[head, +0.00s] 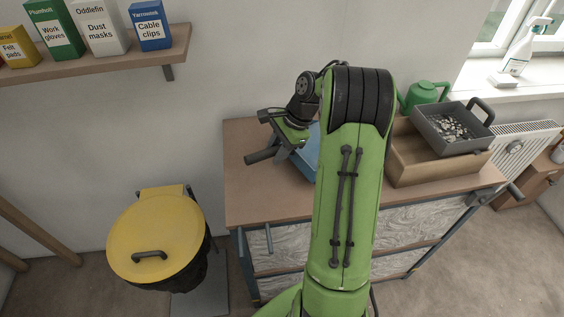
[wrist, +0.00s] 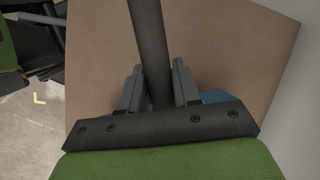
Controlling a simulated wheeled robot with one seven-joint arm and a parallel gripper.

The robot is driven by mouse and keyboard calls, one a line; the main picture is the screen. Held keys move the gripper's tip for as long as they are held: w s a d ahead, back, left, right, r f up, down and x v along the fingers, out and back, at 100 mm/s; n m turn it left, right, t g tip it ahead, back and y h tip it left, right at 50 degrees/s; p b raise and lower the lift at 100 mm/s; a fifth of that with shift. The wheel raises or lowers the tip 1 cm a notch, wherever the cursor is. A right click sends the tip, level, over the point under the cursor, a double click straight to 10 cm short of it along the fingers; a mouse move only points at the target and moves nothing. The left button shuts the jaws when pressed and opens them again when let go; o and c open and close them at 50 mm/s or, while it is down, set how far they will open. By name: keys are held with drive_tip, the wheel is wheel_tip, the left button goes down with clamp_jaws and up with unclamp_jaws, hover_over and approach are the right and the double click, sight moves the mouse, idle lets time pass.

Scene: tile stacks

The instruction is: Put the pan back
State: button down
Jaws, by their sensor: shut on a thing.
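My gripper (head: 288,148) is over the left part of the workbench. In the wrist view its two grey fingers (wrist: 157,72) are shut on a dark round handle (wrist: 149,35), one on each side. In the head view the handle (head: 262,156) sticks out to the left of the gripper. A blue thing (head: 302,166), seemingly the pan's body, shows below and right of the gripper. My arm hides much of it, and only small blue parts (wrist: 213,96) show in the wrist view. I cannot tell whether it touches the bench.
The wooden workbench (head: 246,196) has bare top at its left and front. At its right, a grey tray (head: 425,130) with loose pieces rests on a brown box (head: 405,170). A green watering can (head: 424,92) stands behind. A yellow-lidded bin (head: 150,225) stands left of the bench.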

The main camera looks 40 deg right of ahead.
wheel_tip(320, 180, down, 3)
drive_tip(key=shift+f+b, duration=0.15)
drive_tip(key=shift+b, duration=0.35)
drive_tip(key=c, duration=0.8)
unclamp_jaws()
